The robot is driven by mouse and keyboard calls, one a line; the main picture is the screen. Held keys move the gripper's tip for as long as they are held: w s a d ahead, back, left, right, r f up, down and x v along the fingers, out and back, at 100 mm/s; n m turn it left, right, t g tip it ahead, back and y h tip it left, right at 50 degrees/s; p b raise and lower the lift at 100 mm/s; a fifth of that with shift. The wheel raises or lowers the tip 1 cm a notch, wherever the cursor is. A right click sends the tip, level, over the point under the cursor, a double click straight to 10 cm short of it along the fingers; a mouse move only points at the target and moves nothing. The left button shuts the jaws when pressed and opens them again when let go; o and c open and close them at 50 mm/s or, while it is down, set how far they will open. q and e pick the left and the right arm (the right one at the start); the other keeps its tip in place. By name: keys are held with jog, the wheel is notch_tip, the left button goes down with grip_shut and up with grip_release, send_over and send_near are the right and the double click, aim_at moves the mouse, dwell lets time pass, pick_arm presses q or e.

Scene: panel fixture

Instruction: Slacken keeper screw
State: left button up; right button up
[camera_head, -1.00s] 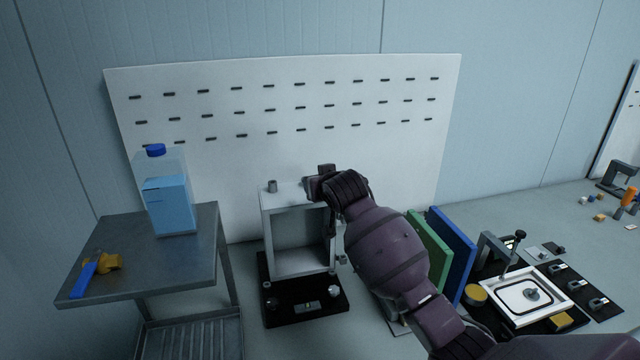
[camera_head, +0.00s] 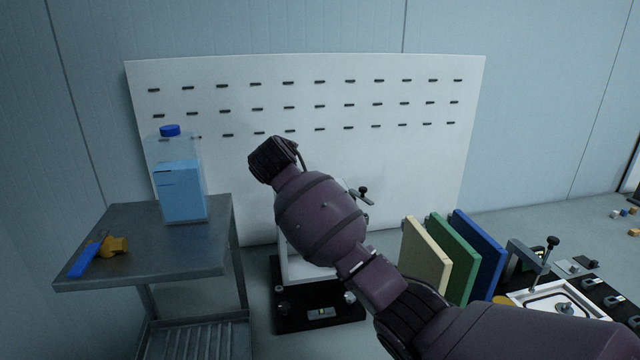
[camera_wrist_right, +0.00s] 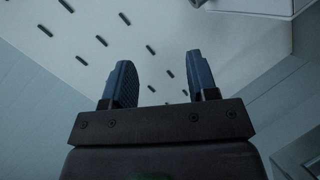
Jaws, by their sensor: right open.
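A black-handled screw or knob (camera_head: 363,191) shows beside my right arm, at the upper right of the pale box fixture; I cannot tell whether it is the keeper screw. The box fixture (camera_head: 297,268) stands on a black base (camera_head: 290,318), and my arm hides most of it. My right arm reaches up and left across the fixture. Its fingers are hidden in the head view. In the right wrist view my right gripper (camera_wrist_right: 159,62) is open, with nothing between its fingers. My left gripper is not in view.
A white slotted panel (camera_head: 420,150) stands behind the fixture. At left, a metal cart (camera_head: 135,262) carries a blue-liquid bottle (camera_head: 180,190) and a blue-and-yellow tool (camera_head: 90,258). Cream (camera_head: 425,255), green (camera_head: 455,255) and blue (camera_head: 480,250) boards stand at right.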

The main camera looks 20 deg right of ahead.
jog(key=n, duration=0.1)
jog(key=f+n+h, duration=0.1)
jog(key=n, duration=0.1)
jog(key=shift+h, duration=0.3)
jog(key=shift+f+n+g+b, duration=0.3)
jog(key=shift+n+g, duration=0.2)
jog(key=shift+n, duration=0.5)
jog(key=n, duration=0.1)
jog(key=n+h, duration=0.1)
jog(key=d, duration=0.1)
jog(key=shift+s+f+n+g+h, duration=0.25)
jog(key=shift+f+n+g+h, duration=0.15)
jog(key=d+n+h, duration=0.1)
jog(key=n, duration=0.1)
jog(key=s+f+n+g+h, duration=0.1)
jog(key=n, duration=0.1)
jog(key=shift+d, duration=0.4)
jog(key=n, duration=0.2)
jog(key=shift+s+d+f+n+g+h, duration=0.1)
jog(key=shift+s+d+n+g+h, duration=0.2)
jog(key=shift+d+g, duration=0.1)
jog(key=shift+n, duration=0.9)
jog(key=b+x, duration=0.2)
jog(key=x, duration=0.7)
jog(key=shift+d+f, duration=0.1)
jog(key=shift+f, duration=0.1)
jog(key=shift+w+d+f, duration=0.2)
jog(key=shift+w+d, duration=0.25)
jog(key=shift+d, duration=0.1)
